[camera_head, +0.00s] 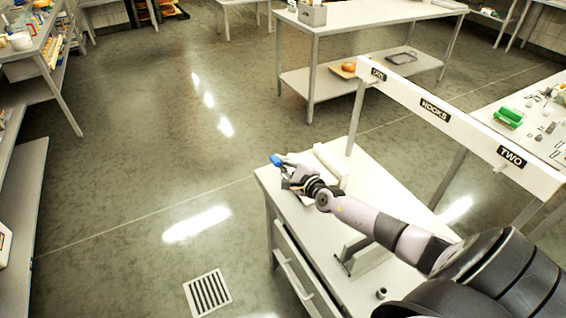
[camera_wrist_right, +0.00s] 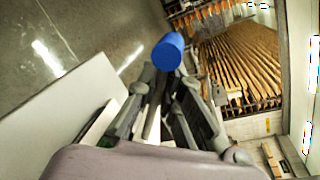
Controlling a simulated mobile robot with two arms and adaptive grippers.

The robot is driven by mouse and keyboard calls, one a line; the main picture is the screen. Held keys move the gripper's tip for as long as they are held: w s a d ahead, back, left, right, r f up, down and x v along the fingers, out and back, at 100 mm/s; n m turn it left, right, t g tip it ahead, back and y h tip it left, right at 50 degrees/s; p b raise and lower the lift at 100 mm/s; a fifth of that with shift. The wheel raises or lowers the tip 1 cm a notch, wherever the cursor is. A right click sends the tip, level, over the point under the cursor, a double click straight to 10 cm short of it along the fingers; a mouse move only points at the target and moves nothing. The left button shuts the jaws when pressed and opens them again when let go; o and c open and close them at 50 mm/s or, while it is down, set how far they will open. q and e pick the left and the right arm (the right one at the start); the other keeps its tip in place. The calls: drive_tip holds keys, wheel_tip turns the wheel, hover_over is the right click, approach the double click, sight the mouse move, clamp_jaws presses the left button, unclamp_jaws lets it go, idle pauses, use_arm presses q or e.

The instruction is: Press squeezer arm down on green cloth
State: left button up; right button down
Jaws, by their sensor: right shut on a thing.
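My right gripper (camera_head: 284,172) is over the far left corner of the white table (camera_head: 385,196), shut on a bar with a blue end (camera_head: 276,160). In the right wrist view the blue end (camera_wrist_right: 168,52) sticks out just beyond the fingertips (camera_wrist_right: 164,84). The bar looks like the squeezer arm, but the fingers hide most of it. A white rounded piece (camera_head: 329,160) lies beside the gripper on the table, perhaps part of the squeezer. I cannot make out a green cloth under the arm. My left gripper is not in view.
A white rail with signs (camera_head: 440,113) stands behind the table. A green object (camera_head: 509,116) lies among small parts on the right table. A grey bracket (camera_head: 352,256) stands near my forearm. Open floor with a drain (camera_head: 208,292) lies to the left.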

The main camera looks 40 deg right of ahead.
drive_tip(key=c, duration=1.7)
unclamp_jaws()
drive_tip(key=shift+s, duration=0.1)
drive_tip(key=shift+s+r, duration=0.3)
drive_tip(key=shift+s, duration=1.65)
drive_tip(key=shift+s+r, duration=0.35)
drive_tip(key=shift+s, duration=1.6)
drive_tip(key=shift+s+r, duration=0.3)
drive_tip(key=shift+s, duration=1.65)
